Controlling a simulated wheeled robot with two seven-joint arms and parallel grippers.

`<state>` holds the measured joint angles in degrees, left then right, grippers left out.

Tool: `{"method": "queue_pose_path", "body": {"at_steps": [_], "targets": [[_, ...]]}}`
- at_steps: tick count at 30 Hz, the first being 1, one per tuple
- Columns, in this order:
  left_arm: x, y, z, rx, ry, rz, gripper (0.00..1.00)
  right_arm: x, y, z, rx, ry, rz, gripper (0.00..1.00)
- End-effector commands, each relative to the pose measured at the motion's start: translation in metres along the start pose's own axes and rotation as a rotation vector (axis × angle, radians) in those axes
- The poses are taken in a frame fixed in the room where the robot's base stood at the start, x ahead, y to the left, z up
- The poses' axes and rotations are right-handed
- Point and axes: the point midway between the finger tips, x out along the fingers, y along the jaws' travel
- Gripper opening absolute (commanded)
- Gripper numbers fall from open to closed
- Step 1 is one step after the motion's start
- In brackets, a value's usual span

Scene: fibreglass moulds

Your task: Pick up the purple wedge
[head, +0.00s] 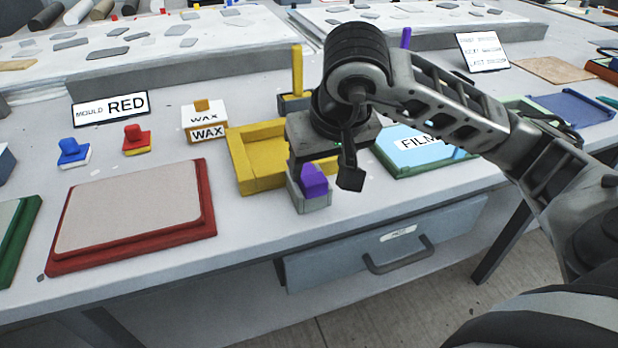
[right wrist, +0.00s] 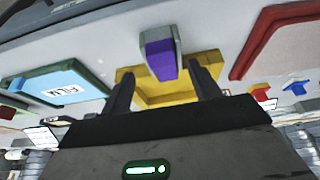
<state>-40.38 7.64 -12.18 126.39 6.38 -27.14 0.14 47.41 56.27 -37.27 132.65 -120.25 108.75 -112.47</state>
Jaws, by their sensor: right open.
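The purple wedge (head: 313,180) sits in a small grey holder (head: 312,204) near the front edge of the table, in front of the yellow tray (head: 238,158). In the right wrist view the purple wedge (right wrist: 161,60) shows at upper centre, beyond the fingertips and between their lines. My right gripper (head: 322,178) is open and empty, pointing down over the wedge. In the right wrist view its two fingers (right wrist: 162,84) stand apart, with no contact on the wedge visible. In the head view one finger partly hides the holder's surroundings. My left gripper is not in view.
A red mould (head: 130,212) lies to the left, with a blue stamp-like piece (head: 73,152) and a red one (head: 136,138) behind it. The FILM tray (head: 400,150) is to the right. A drawer (head: 385,245) is below.

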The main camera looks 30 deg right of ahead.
Motion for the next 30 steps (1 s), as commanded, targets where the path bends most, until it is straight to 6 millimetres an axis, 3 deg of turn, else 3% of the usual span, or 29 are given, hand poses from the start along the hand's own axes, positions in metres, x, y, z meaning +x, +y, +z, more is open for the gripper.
{"method": "queue_pose_path", "body": {"at_steps": [7,16,17,22,30], "targets": [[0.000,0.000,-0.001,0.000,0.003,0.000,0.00,0.037,-0.002,-0.001,0.000,-0.005,0.000,0.62],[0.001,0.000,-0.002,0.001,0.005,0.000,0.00,0.043,-0.002,-0.002,0.000,-0.001,0.000,0.62],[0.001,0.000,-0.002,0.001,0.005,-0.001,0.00,0.043,-0.002,-0.002,0.000,-0.001,0.000,0.59],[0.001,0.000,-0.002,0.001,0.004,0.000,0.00,0.042,-0.002,-0.002,0.000,-0.001,-0.001,0.13],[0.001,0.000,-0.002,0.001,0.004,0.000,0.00,0.042,-0.002,-0.003,0.000,0.000,-0.001,0.13]]}}
